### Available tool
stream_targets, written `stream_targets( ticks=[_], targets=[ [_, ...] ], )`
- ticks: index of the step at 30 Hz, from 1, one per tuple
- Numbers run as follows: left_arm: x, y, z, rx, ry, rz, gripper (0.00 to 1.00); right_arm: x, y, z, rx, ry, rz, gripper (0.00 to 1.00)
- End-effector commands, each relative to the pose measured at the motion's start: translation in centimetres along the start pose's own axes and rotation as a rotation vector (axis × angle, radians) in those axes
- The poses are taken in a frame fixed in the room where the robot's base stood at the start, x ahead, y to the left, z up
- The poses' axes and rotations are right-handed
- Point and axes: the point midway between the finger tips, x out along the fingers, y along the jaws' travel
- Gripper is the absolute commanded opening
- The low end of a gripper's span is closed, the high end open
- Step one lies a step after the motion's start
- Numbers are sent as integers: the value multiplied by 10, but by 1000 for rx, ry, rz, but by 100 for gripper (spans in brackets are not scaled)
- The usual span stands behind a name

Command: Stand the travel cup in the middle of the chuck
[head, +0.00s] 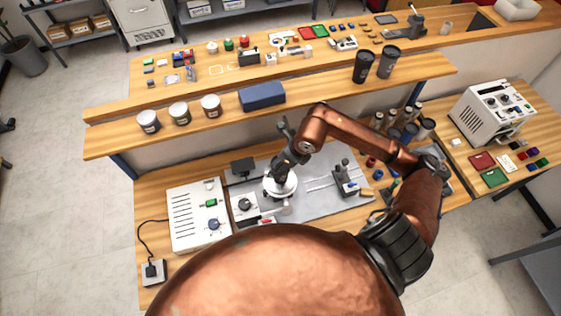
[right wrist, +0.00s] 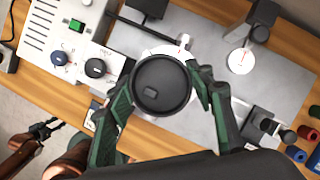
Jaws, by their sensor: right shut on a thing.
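The travel cup, dark with a round black lid (right wrist: 162,84), is between the fingers of my right gripper in the right wrist view. My right gripper (right wrist: 160,88) is shut on its sides. In the head view the right gripper (head: 283,172) is over the white round chuck (head: 271,192), and it hides most of the cup. In the right wrist view a white rim of the chuck (right wrist: 176,49) shows behind the lid. I cannot tell whether the cup's base touches the chuck. My left gripper (right wrist: 40,132) shows small at the left edge of the right wrist view, apart from everything; its jaws are unclear.
A white control box (head: 196,216) with knobs stands left of the chuck. A small stand (head: 344,180) is to its right on the grey mat (head: 318,203). Two dark cups (head: 364,68) and several jars stand on the shelf above. Small coloured parts lie farther right.

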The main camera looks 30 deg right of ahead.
Motion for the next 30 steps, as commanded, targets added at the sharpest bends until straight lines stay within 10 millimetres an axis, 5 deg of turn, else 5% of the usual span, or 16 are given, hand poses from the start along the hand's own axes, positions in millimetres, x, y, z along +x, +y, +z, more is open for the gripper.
stream_targets(
  ticks=[6, 7, 14, 25, 30],
  targets=[
    [5, 0, -7, 1, 10, -1, 40, 3, 0, -1, 0, -1, -1, 39],
    [5, 0, -7, 1, 10, -1, 40, 3, 0, -1, 0, 0, -1, 49],
    [3, 0, -6, 1, 8, 0, 40, 2, 0, -1, 1, 0, -1, 65],
    [0, 0, -2, 1, 3, 0, 40, -1, 0, 0, 1, 0, 0, 66],
    [8, 0, 0, 0, 2, 0, 40, -23, -2, 0, -3, -2, -6, 66]
  ],
)
